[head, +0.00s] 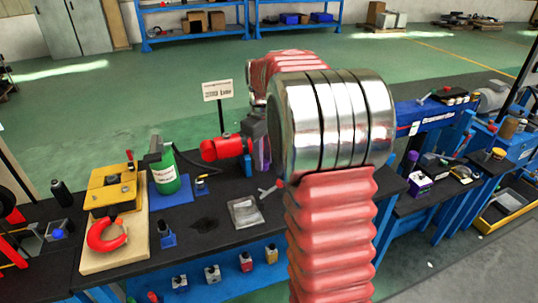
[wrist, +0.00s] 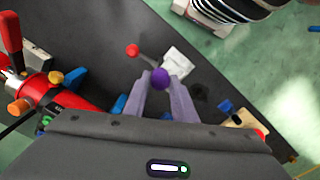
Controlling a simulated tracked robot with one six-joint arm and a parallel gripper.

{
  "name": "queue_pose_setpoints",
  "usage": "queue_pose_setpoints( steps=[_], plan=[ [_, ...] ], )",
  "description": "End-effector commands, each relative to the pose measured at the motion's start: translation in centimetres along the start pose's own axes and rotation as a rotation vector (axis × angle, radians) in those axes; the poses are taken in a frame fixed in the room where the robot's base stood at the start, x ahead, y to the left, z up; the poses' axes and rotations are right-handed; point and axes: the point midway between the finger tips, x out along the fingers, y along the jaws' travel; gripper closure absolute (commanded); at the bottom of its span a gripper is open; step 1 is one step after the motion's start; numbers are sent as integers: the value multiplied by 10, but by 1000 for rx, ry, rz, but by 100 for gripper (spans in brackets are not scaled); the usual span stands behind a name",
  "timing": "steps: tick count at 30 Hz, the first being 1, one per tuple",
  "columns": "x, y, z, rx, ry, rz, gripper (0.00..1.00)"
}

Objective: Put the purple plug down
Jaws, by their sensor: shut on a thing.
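My gripper (wrist: 160,92) is shut on the purple plug (wrist: 160,77); its round purple end shows between the two grey fingertips in the wrist view. In the head view my gripper (head: 262,158) is over the back of the black bench, partly hidden by my own arm, and only a sliver of purple shows there. I cannot tell whether the plug touches the bench. Another purple-topped piece (head: 412,158) stands on a purple-and-white block at the right.

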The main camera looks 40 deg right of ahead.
Motion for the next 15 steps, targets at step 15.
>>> queue_pose_setpoints(
  steps=[15],
  plan=[
    [72, -90, -70, 298, -5, -2, 100]
  ],
)
